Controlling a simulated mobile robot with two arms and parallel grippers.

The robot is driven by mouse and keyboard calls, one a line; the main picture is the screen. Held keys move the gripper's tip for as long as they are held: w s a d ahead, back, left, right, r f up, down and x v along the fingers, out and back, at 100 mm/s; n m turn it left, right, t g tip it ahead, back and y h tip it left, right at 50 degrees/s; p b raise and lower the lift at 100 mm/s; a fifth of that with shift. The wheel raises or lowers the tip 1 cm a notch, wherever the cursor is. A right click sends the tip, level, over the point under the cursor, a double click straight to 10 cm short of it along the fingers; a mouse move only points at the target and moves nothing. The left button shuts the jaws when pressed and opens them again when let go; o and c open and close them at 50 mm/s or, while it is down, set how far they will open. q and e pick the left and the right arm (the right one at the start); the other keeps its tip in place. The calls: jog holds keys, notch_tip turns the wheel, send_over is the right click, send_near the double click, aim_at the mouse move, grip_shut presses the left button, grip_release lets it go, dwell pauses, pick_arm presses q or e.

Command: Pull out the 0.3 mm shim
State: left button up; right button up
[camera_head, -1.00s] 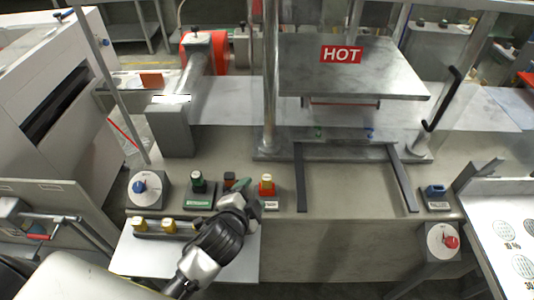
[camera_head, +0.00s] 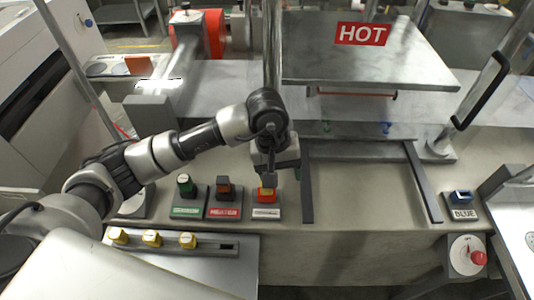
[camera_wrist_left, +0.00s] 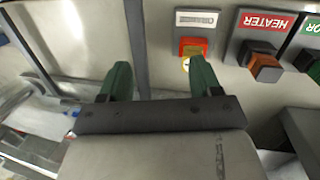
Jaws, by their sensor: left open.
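Two small coloured tabs, one green (camera_head: 326,127) and one blue (camera_head: 385,128), show at the press bed (camera_head: 355,138) beneath the raised plate marked HOT (camera_head: 370,75). Either may belong to a shim; I cannot read a thickness on them. My left gripper (camera_head: 268,182) points down in front of the bed, left of its dark rails, over or close by a red and yellow button (camera_head: 264,196). In the left wrist view the gripper (camera_wrist_left: 160,78) is open with nothing between its green fingers; the button (camera_wrist_left: 193,47) shows beside one finger. My right gripper is out of view.
Green (camera_head: 186,186) and orange-brown (camera_head: 224,188) buttons stand left of the gripper.

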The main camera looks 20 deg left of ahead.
pick_arm(q)
jog(key=a, duration=0.1)
jog(key=w+a+y, duration=0.1)
jog(key=a+y, duration=0.1)
jog(key=shift+w+a+r+m+t, duration=0.15)
jog(key=shift+w+a+m+t, duration=0.15)
jog(key=shift+w+m, duration=0.1)
jog(key=shift+a+y, duration=0.2)
jog(key=shift+y, duration=0.1)
notch_tip(320, 180, down, 9)
jog(key=p, duration=0.2)
jog(key=shift+d+p, duration=0.1)
jog(key=shift+p, duration=0.2)
jog(key=shift+f, duration=0.8)
jog(key=shift+c, duration=0.5)
jog(key=c, duration=0.9)
